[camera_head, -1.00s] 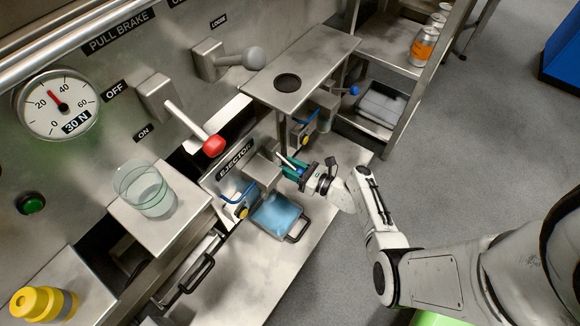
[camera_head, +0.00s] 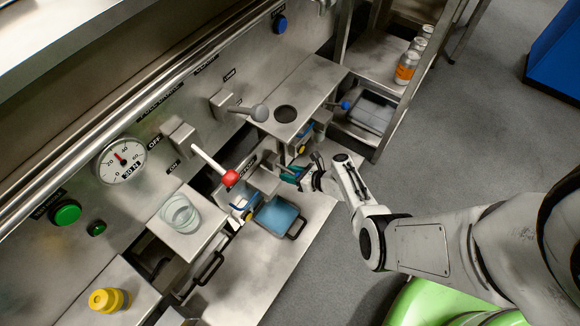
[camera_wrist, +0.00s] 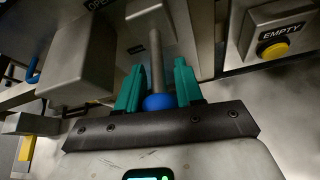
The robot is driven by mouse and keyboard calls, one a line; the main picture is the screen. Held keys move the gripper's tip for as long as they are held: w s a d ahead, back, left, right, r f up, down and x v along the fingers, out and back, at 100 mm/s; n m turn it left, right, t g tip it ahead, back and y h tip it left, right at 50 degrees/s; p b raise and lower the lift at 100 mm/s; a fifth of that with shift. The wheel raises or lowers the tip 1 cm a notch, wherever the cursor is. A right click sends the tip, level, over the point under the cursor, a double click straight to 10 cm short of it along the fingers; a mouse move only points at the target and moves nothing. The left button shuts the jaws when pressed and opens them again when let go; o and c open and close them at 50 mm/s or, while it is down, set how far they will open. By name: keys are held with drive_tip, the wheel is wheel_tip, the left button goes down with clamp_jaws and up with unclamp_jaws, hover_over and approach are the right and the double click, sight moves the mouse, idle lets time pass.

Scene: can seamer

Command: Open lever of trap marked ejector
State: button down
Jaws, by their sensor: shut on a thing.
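The ejector trap's metal block (camera_head: 264,181) sits low under the ejector label (camera_head: 243,169) in the head view. My gripper (camera_head: 291,174) is at its right side. In the wrist view the lever has a grey shaft (camera_wrist: 156,62) and a blue ball knob (camera_wrist: 158,102). My gripper's teal fingers (camera_wrist: 157,84) stand on both sides of it, shut on the lever. The shaft runs away from me to a metal mount (camera_wrist: 147,9). The fingers hide part of the lever in the head view.
A blue bin (camera_head: 278,216) with a black handle lies below the block. In the wrist view a box marked EMPTY (camera_wrist: 275,30) has a yellow button. Open floor lies right.

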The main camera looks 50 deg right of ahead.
sight(286, 170)
wheel_tip(286, 170, up, 2)
drive_tip(key=g+p, duration=0.2)
drive_tip(key=p, duration=0.2)
drive_tip(key=shift+r, duration=0.1)
drive_tip(key=g+p, duration=0.2)
drive_tip(key=p, duration=0.1)
drive_tip(key=shift+w+r, duration=0.15)
drive_tip(key=shift+r, duration=0.2)
drive_tip(key=shift+w+g+p, duration=0.1)
drive_tip(key=shift+g+p, duration=0.4)
drive_tip(key=shift+p, duration=0.05)
drive_tip(key=c, duration=0.8)
unclamp_jaws()
drive_tip(key=shift+c, duration=0.2)
drive_tip(key=shift+r, duration=0.1)
drive_tip(key=p+v, duration=0.9)
drive_tip(key=v, duration=0.1)
drive_tip(key=shift+s+r+p, duration=0.25)
drive_tip(key=shift+p, duration=0.1)
drive_tip(key=shift+a, duration=0.1)
